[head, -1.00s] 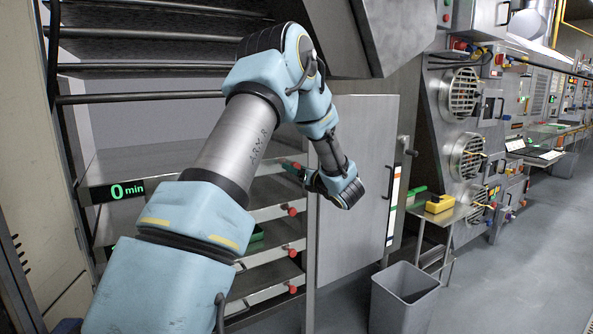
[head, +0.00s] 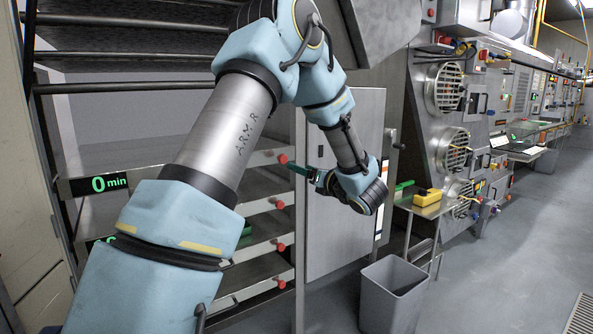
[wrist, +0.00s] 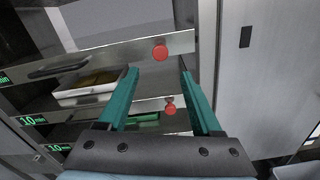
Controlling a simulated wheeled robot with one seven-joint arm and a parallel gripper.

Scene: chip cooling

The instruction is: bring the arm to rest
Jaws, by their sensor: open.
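My gripper (wrist: 158,92) is open in the wrist view, its two teal fingers spread apart with nothing between them. It points at the shelf rack (wrist: 120,52), whose red knobs (wrist: 160,53) show beyond the fingers. In the head view my gripper (head: 303,171) is small and faces left toward the rack, in front of the grey cabinet door (head: 345,235). My blue and grey arm reaches up and bends down to it. Whether the fingers touch anything cannot be told.
A grey bin (head: 393,296) stands on the floor at the lower middle. A small side table (head: 420,211) holds a yellow device (head: 427,197). A white tray (wrist: 85,93) lies on a rack shelf. The floor at right is clear.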

